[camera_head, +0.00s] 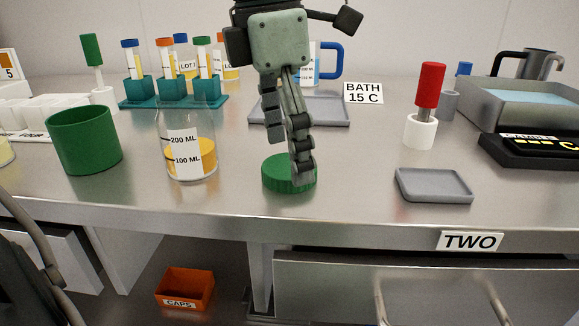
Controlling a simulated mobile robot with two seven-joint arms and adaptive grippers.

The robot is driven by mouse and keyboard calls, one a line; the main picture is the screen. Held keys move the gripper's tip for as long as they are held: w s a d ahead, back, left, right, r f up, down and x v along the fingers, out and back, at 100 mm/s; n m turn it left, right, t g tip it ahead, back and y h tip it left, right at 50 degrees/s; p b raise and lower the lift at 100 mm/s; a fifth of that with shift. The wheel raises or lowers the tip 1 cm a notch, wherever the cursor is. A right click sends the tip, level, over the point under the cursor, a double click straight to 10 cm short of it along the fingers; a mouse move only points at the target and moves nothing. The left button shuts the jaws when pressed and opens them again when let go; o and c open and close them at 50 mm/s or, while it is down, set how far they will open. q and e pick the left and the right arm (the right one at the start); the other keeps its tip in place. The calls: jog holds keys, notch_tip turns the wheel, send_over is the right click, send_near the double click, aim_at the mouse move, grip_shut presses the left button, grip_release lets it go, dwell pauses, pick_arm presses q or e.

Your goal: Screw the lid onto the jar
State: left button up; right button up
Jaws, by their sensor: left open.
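A green lid (275,178), a low ribbed disc, lies on the steel bench near its front, at the middle of the view. An open green jar (84,140) stands upright on the bench at the left, apart from the lid. My left gripper (288,158) points down at the lid with its fingers apart. The longer-looking finger overlaps the right part of the lid; the other ends higher, to the left. I cannot tell whether a finger touches the lid. My right gripper is not in view.
A glass beaker (190,160) with orange liquid stands between jar and lid. Behind are a teal tube rack (172,101) and a grey tray (330,112). To the right are a red-handled tool in a white holder (420,131) and a small grey tray (433,186).

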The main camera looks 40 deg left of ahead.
pick_arm(q)
jog(key=shift+d+f, duration=0.1)
jog(key=shift+f, duration=0.45)
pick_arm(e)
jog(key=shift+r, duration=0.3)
pick_arm(q)
jog(key=shift+c, duration=0.5)
jog(key=c, duration=0.8)
jog(key=shift+r, duration=0.55)
jog(key=shift+r+p, duration=2.05)
jog(key=shift+r, duration=11.45)
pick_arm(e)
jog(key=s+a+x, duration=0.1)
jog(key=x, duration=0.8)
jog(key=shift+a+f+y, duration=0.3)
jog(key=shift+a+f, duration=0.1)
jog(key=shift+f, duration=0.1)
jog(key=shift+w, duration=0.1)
